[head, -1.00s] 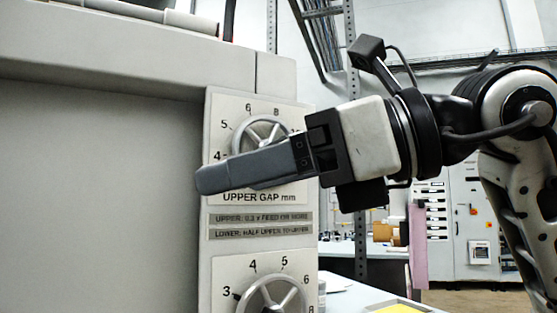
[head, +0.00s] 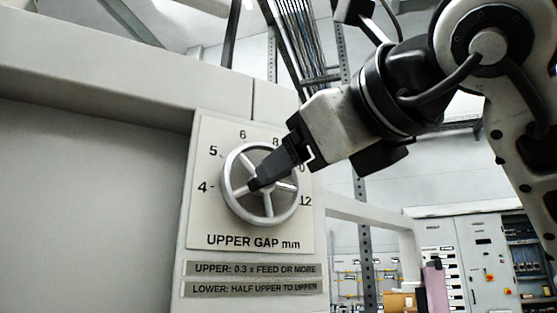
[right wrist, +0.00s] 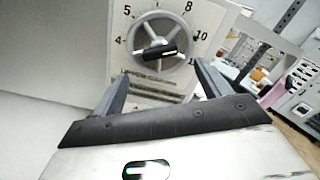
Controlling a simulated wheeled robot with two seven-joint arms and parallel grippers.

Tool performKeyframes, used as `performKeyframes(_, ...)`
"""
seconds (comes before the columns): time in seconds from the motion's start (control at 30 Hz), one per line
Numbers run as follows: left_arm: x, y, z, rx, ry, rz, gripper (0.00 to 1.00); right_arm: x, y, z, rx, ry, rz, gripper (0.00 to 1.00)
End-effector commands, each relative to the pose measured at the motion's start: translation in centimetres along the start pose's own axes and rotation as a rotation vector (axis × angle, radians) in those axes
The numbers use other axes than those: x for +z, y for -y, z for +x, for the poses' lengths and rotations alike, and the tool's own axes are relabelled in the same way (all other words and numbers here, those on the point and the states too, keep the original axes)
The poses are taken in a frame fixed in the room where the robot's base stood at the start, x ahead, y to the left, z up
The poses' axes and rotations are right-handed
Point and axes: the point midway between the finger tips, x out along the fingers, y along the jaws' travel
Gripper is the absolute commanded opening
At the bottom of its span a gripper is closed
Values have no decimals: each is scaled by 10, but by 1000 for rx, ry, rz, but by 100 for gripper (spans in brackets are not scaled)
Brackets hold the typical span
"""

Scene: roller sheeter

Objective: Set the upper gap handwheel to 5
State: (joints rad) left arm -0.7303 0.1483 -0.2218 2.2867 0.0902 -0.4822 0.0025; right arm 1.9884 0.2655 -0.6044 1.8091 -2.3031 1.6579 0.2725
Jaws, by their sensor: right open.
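The upper gap handwheel (head: 229,199) is a grey spoked wheel on a pale dial plate (head: 205,226) marked 4, 5, 6, 8, 10 and 12. In the right wrist view the handwheel (right wrist: 137,55) lies ahead of the fingers, with a dark elongated piece (right wrist: 155,52) across its hub. My right gripper (head: 254,185) reaches in from the upper right, its fingers overlapping the wheel's middle in the head view. In the right wrist view my right gripper (right wrist: 161,68) is open, with nothing between its fingers. I cannot tell whether it touches the wheel. The wheel's setting is unclear. My left gripper is out of view.
Two label strips (head: 250,269) sit below the dial plate on the machine's panel. The grey machine body (head: 90,200) fills the left. Behind at right stand a metal post (head: 364,240) and control cabinets (head: 465,260). Free room lies right of the panel.

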Motion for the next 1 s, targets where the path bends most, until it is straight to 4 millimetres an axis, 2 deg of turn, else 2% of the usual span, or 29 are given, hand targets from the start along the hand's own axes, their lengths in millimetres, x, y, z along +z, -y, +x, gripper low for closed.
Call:
performKeyframes(0.1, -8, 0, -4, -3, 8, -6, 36, 3, 2, 27, 3, -5, 3, 76)
performKeyframes(0.3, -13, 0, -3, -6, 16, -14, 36, 2, 1, 56, 2, -3, 1, 76)
performKeyframes(0.5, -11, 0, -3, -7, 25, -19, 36, 1, 0, 68, 1, 0, 1, 76)
performKeyframes(0.77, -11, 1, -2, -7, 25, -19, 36, 0, 0, 69, 1, 1, 0, 76)
performKeyframes(0.93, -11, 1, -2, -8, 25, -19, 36, 0, 0, 69, 1, 0, 0, 32)
performKeyframes(1.0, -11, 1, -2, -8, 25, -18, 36, 0, 0, 69, 1, 0, 0, 32)
